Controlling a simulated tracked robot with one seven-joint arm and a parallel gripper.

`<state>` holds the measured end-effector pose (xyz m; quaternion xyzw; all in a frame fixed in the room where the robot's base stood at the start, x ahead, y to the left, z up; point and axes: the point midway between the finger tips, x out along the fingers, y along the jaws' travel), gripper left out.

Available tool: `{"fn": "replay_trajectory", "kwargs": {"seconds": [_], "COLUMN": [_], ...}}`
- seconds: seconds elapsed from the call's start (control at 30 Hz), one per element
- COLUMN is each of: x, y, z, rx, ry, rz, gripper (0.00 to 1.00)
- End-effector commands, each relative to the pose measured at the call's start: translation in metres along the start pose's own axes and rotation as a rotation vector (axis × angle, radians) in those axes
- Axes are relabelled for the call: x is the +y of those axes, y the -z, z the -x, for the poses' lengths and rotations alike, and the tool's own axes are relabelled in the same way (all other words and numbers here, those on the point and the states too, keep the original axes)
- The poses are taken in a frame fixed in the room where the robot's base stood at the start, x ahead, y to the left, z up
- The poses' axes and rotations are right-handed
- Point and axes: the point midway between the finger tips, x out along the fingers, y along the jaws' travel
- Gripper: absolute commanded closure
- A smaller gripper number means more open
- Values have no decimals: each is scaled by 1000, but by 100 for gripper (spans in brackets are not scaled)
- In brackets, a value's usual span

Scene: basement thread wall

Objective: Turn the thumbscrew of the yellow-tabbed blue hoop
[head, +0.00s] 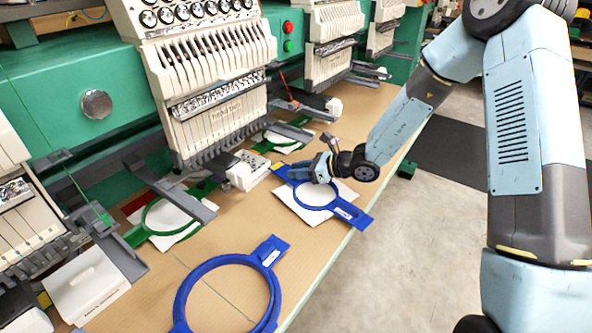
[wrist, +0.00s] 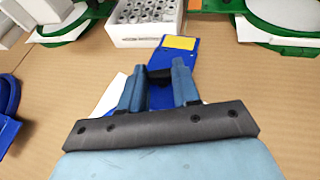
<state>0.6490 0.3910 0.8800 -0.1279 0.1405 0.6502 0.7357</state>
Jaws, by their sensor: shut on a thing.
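The yellow-tabbed blue hoop (head: 349,210) lies on the tan table with white fabric (head: 318,197) in and around it. Its yellow tab (head: 279,166) points to the far left in the head view; the tab also shows in the wrist view (wrist: 179,43), just beyond my fingertips. My gripper (head: 318,167) is low over the tab end of this hoop. In the wrist view my gripper (wrist: 159,76) has its two blue fingers on either side of a small dark piece (wrist: 160,74), which appears to be the thumbscrew. Most of the hoop is hidden below my gripper there.
Another blue hoop (head: 183,297) lies nearer on the table, without a visible yellow tab. Green hoops (head: 143,226) sit under the embroidery machine heads (head: 205,80). A white box of bobbins (wrist: 146,22) stands just beyond the yellow tab.

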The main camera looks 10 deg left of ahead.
Motion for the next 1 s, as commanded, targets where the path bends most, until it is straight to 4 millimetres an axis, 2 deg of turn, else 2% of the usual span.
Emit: {"fn": "replay_trajectory", "kwargs": {"seconds": [0.23, 0.27, 0.5, 0.83, 1.0], "x": [0, 0, 0, 0, -2], "y": [0, 0, 0, 0, 0], "z": [0, 0, 0, 4, 24], "rx": [0, 0, 0, 0, 0], "ry": [0, 0, 0, 0, 3], "rz": [0, 0, 0, 1, 1], "gripper": [99, 66, 43, 43, 43]}}
